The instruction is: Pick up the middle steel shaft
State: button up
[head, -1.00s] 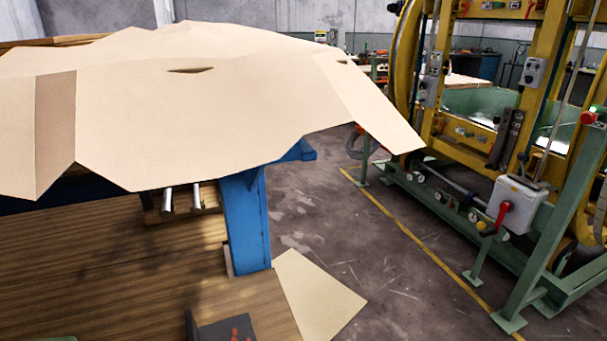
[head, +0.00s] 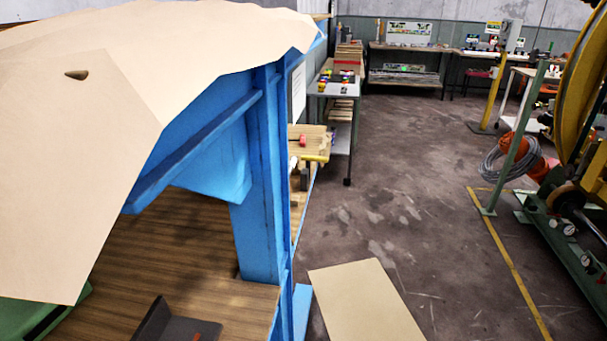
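I cannot make out any steel shaft in the head view now. Large pale tan sheets (head: 90,150) cover the upper left and hide part of the wooden bench top (head: 190,255) and what lies behind. My gripper is not in the head view.
A blue steel post (head: 255,190) with a crossbar stands at the bench's right end. A dark bracket (head: 175,325) and a green object (head: 60,310) lie at the front. A tan sheet (head: 365,300) lies on the floor. Open floor (head: 400,170) stretches right, towards the yellow ring machine (head: 580,80).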

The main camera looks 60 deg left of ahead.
aim_at(292, 162)
jog(key=i+j+u, duration=0.15)
jog(key=i+u, duration=0.7)
jog(key=i+l+u, duration=0.2)
jog(key=i+u, duration=0.45)
jog(key=u, duration=0.25)
jog(key=i+u, duration=0.2)
jog(key=u, duration=0.3)
jog(key=i+u, duration=0.2)
jog(key=u, duration=0.25)
jog(key=i+l+u, duration=0.15)
jog(key=u, duration=0.35)
jog(key=i+l+u, duration=0.15)
jog(key=u, duration=0.3)
jog(key=i+l+u, duration=0.1)
jog(key=l+u, duration=0.15)
jog(key=u, duration=0.25)
jog(key=i+u, duration=0.1)
jog(key=u, duration=0.3)
jog(key=l+u, duration=0.1)
jog(key=u, duration=0.35)
jog(key=i+l+u, duration=0.1)
jog(key=u, duration=0.3)
jog(key=l+u, duration=0.15)
jog(key=u, duration=0.3)
jog(key=l+u, duration=0.15)
jog(key=u, duration=0.25)
jog(key=i+l+u, duration=0.1)
jog(key=u, duration=0.15)
jog(key=l+u, duration=0.25)
jog(key=i+j, duration=0.05)
